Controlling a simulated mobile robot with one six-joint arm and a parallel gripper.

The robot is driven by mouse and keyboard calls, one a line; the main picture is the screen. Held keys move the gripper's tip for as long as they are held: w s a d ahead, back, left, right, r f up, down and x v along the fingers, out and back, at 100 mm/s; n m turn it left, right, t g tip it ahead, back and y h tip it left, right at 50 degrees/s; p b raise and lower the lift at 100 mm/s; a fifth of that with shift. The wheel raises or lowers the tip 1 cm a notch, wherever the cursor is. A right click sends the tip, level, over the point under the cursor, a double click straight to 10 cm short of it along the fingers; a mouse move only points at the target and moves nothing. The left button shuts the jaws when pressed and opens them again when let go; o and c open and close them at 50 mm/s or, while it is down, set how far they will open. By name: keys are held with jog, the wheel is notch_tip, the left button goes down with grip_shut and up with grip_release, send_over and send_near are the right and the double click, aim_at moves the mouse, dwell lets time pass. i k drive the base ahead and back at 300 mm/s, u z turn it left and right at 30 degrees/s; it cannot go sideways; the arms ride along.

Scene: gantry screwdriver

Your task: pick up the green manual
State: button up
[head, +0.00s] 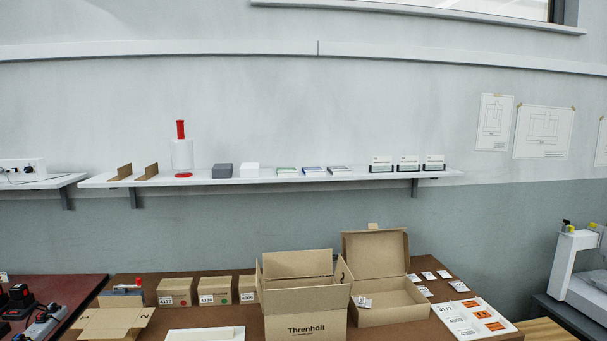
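A small flat stack with a green top (287,170), which looks like the green manual, lies on the white wall shelf (235,182). Two similar stacks with blue tops, one (313,170) and another (339,169), lie just to its right. A white block (250,170) is to its left, with a small gap. It is too small to read or to tell whether it is one booklet or several. My gripper is not in view.
Left on the shelf are a grey block (222,170), a red-and-white dispenser (181,155) and brown dividers (148,171); right are black card holders (408,165).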

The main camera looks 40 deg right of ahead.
aim_at(282, 172)
jog(key=u, duration=0.15)
jog(key=i, duration=0.9)
jog(key=z, duration=0.15)
